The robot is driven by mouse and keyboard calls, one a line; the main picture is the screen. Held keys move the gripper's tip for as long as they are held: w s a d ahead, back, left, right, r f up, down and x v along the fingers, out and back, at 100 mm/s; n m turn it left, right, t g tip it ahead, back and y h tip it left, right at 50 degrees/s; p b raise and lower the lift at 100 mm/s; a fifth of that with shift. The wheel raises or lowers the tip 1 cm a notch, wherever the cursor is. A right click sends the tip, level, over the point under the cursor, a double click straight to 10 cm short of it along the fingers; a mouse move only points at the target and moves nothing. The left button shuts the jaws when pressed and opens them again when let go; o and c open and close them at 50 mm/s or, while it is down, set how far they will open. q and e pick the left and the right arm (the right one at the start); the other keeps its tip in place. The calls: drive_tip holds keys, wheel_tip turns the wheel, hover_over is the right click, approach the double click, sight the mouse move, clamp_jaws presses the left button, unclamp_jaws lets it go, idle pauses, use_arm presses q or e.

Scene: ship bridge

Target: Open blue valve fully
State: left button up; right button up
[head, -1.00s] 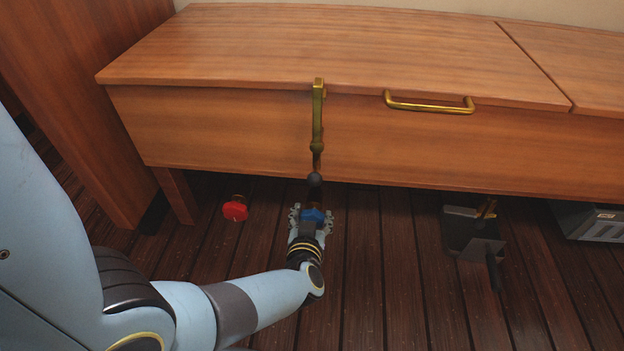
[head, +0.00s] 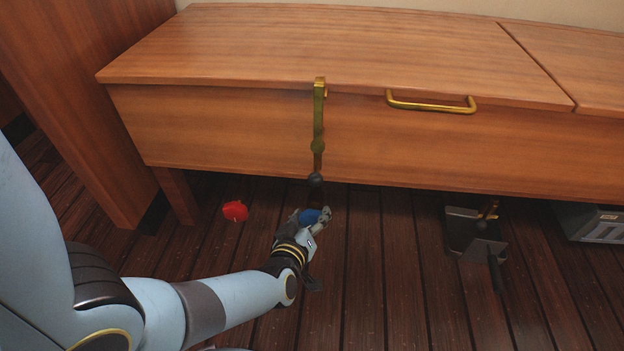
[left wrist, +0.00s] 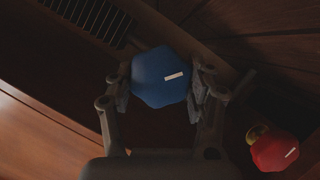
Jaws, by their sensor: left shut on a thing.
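The blue valve (head: 309,216) is a rounded, lobed knob under the front edge of the wooden bench. It also shows in the left wrist view (left wrist: 160,77), with a short white mark on its face. My left gripper (head: 312,217) is shut on it, one finger on each side, and its arm comes in from the lower left. In the left wrist view the fingers lie left and right of the knob. My right gripper is not in view.
A red valve (head: 235,211) sits left of the blue one and shows in the left wrist view (left wrist: 275,151). The wooden bench (head: 240,130) overhangs above, with a brass lever (head: 318,115) on its front. A dark pedal-like device (head: 475,235) stands on the floor at right.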

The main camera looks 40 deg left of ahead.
use_arm(q)
drive_tip(key=shift+f+n+t+h, duration=0.15)
drive_tip(key=shift+n+t+h, duration=0.4)
drive_tip(key=shift+n, duration=0.65)
drive_tip(key=shift+s+n+t+h, duration=0.1)
drive_tip(key=shift+n+t+h, duration=0.25)
drive_tip(key=shift+n+t, duration=0.85)
drive_tip(key=shift+n+g, duration=0.35)
drive_tip(key=shift+n, duration=0.05)
drive_tip(key=o, duration=1.1)
drive_tip(key=shift+a, duration=0.1)
drive_tip(key=shift+o, duration=0.2)
